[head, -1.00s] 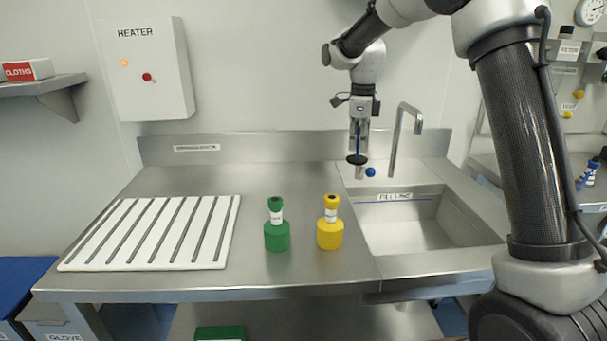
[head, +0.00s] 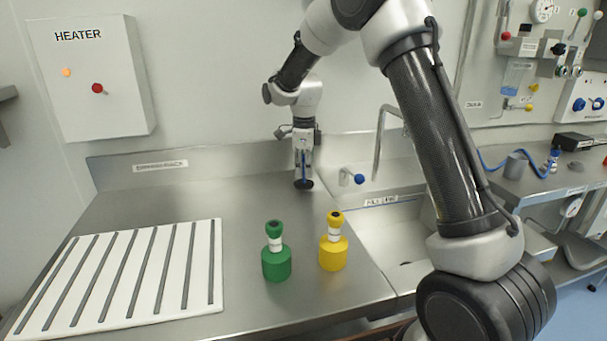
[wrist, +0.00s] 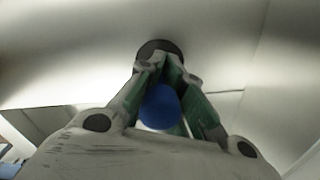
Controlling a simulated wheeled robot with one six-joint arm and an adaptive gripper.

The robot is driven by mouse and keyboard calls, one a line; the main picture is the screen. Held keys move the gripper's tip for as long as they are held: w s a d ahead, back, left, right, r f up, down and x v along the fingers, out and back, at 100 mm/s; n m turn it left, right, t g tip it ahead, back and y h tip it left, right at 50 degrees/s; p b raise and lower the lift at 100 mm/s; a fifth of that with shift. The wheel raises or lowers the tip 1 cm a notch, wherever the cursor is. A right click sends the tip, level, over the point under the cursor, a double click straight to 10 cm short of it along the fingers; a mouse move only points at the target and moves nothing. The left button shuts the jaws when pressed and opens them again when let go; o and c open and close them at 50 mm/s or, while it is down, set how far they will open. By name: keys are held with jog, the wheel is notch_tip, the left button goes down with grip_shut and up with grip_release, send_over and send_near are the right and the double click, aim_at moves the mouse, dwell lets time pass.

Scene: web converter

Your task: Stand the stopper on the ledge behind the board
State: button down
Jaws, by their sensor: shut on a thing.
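The stopper shows as a dark round disc (head: 304,184) with a blue part above it. My gripper (head: 304,168) points down and is shut on it, over the back of the steel counter and left of the tap. In the wrist view the fingers close around a blue rounded part (wrist: 160,106), with the dark disc (wrist: 160,47) beyond the fingertips. I cannot tell if the disc touches the counter. The white slotted board (head: 217,285) lies at the front left. Behind it are bare counter and a raised steel back edge (head: 215,160) with a label.
A green bottle (head: 276,264) and a yellow bottle (head: 333,254) stand on the counter in front of my gripper. The tap (head: 379,135), its blue knob (head: 359,179) and the sink are to the right. A heater box (head: 95,85) hangs on the wall.

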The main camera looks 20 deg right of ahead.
jog(key=shift+f, duration=0.55)
jog(key=c, duration=1.5)
grip_release()
jog(key=shift+f, duration=0.15)
jog(key=shift+c, duration=0.2)
